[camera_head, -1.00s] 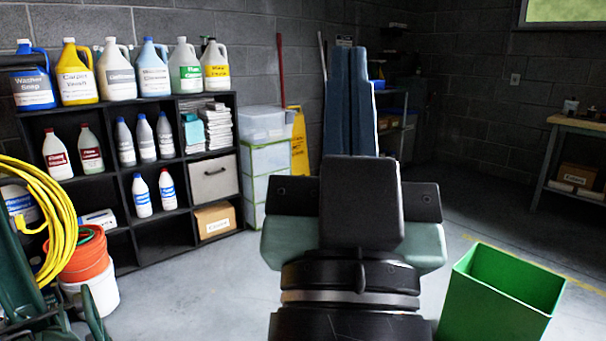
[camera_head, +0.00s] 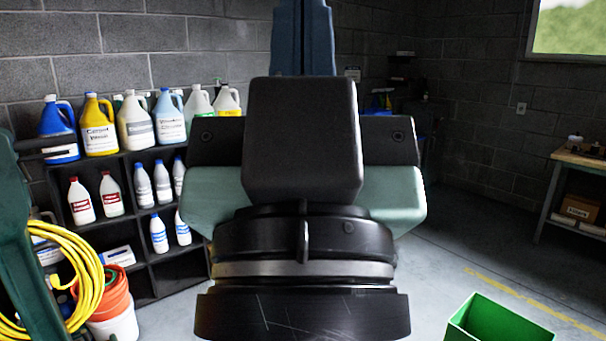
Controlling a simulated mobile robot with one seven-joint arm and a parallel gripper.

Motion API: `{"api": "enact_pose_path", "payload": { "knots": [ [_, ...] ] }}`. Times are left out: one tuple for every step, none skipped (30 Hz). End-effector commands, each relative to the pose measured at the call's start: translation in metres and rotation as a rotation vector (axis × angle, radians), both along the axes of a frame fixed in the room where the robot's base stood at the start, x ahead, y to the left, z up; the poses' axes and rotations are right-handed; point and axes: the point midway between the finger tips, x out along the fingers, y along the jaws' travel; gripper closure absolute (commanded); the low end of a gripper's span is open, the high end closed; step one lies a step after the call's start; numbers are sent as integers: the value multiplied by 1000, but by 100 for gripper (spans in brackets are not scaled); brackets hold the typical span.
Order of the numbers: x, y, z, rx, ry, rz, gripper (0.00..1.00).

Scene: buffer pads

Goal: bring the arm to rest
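My arm rises through the middle of the view, with a black wrist and wide black and pale green parts. Two long blue-grey pieces, which look like part of my gripper (camera_head: 303,38), stand side by side beyond the black block. Their upper ends run out of the top of the view. The block hides their lower ends, and I cannot tell whether the gripper is open or shut. I see no object held.
A black shelf (camera_head: 132,225) with several jugs and bottles stands at left. A yellow hose (camera_head: 80,255) and an orange bucket (camera_head: 113,300) are at lower left. A green bin (camera_head: 490,325) stands at lower right. A workbench (camera_head: 578,160) is at far right, with clear floor before it.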

Motion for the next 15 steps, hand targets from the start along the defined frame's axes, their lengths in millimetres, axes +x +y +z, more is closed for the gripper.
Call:
{"api": "enact_pose_path", "payload": {
  "knots": [
    [0, 0, 33, 0, 0, 0, 100],
    [0, 0, 42, 0, 0, 0, 100],
    [0, 0, 54, 0, 0, 0, 100],
    [0, 0, 63, 0, 0, 0, 100],
    [0, 0, 73, 0, 0, 0, 100],
    [0, 0, 84, 0, 0, 0, 100],
    [0, 0, 93, -1, 0, 1, 100],
    [0, 0, 101, -1, 0, 1, 100],
    [0, 0, 110, -1, 0, 1, 100],
    [0, 0, 117, -1, 0, 1, 100],
    [0, 0, 122, 0, 0, 1, 100],
    [0, 0, 129, 0, 0, 1, 100],
    [0, 0, 133, 0, 0, 1, 100],
    [0, 0, 136, 0, 0, 1, 100],
    [0, 0, 139, 0, 0, 1, 100]
  ]
}}
